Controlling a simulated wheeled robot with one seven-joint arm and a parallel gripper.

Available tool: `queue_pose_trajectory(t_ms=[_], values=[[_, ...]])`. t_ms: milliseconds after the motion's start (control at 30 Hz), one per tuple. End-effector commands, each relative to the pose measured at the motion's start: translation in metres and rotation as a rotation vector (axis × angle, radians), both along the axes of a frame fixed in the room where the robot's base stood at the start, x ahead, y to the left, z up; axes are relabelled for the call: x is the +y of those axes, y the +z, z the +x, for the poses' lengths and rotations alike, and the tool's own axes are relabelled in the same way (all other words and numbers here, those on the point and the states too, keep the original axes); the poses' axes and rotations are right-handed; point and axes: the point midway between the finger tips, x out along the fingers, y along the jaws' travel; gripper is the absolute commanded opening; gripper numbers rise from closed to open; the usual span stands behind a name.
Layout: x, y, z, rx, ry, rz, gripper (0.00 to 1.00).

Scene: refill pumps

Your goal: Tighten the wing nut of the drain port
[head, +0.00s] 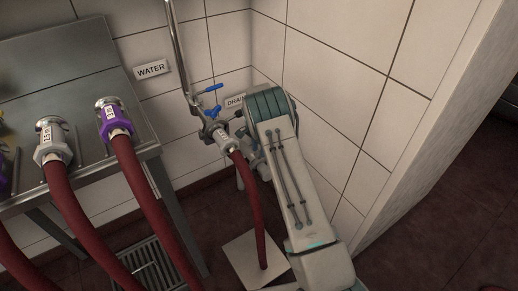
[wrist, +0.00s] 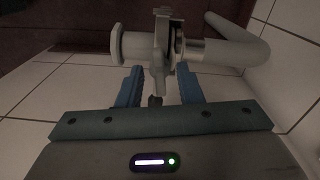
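In the wrist view, a pale clamp (wrist: 161,45) closes around a pipe joint, with a round flange (wrist: 117,44) on its left. A small dark part, which looks like the wing nut (wrist: 156,101), sits at the clamp's lower end between my blue fingers. My gripper (wrist: 160,78) is open, one finger on each side of the clamp's lower end, with gaps visible. My arm hides my gripper and the wing nut there.
A red hose (head: 254,200) hangs from the port's coupling to a pale floor plate (head: 240,253). Blue valve handles (head: 212,112) stand by the port. A metal table (head: 75,110) with more hoses is at left. A tiled wall (head: 335,65) is close behind and right of my arm.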

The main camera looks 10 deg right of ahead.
Motion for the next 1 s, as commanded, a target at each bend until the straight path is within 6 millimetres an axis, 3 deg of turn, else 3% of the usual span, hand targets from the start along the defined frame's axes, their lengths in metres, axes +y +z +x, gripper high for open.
queue_pose_trajectory(t_ms=[167,367,700,1000], values=[[-0.001,0.011,0.001,-0.001,-0.001,0.000,0.33],[0.000,0.049,-0.001,-0.002,0.001,0.000,0.33],[-0.065,0.089,-0.039,0.000,-0.003,0.001,0.33],[-0.096,0.108,-0.058,0.000,0.000,0.000,0.33]])
